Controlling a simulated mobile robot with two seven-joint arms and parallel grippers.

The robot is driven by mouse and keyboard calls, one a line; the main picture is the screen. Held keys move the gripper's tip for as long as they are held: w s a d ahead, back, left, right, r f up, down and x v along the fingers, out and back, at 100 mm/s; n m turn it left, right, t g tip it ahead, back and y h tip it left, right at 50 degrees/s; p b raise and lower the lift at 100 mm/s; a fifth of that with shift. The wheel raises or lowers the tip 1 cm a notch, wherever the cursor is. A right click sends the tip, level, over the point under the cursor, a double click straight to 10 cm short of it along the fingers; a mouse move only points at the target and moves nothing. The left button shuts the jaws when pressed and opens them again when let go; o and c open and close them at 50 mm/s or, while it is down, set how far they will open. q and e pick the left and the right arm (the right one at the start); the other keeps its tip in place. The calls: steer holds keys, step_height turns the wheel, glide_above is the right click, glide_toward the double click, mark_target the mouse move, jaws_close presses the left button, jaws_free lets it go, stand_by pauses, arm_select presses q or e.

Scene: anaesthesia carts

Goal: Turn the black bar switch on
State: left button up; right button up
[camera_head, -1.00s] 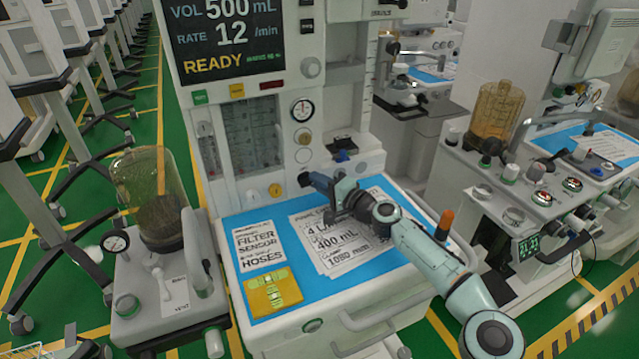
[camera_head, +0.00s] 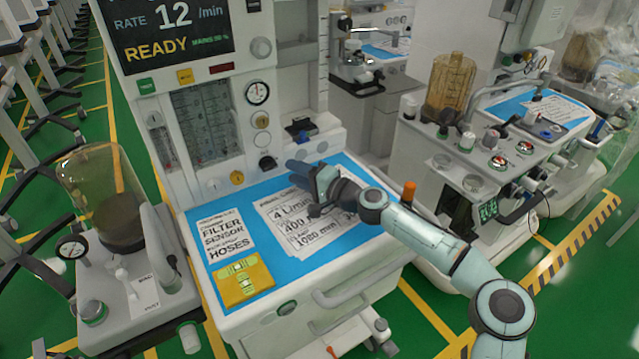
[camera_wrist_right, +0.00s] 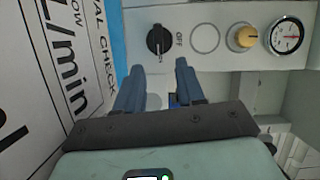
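The black bar switch (camera_head: 267,163) is a round black knob with a raised bar, low on the white front panel of the anaesthesia machine. In the right wrist view the switch (camera_wrist_right: 158,40) lies just beyond my fingertips, with an "OFF" label beside it. Its bar runs roughly up and down in that view, and a small mark at its lower end is too small to read. My right gripper (camera_head: 298,168) is to the right of the switch, apart from it. In the right wrist view the blue fingers of this gripper (camera_wrist_right: 156,74) are spread and empty. My left gripper is not in view.
A yellow knob (camera_wrist_right: 242,37) and a dial gauge (camera_wrist_right: 287,36) sit on the panel past the switch. The blue worktop (camera_head: 290,262) below holds printed sheets and a yellow pad (camera_head: 243,283). A glass canister (camera_head: 115,200) stands at left, another cart (camera_head: 440,150) at right.

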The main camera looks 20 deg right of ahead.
steer(key=v, duration=0.7)
steer(key=shift+s, duration=0.25)
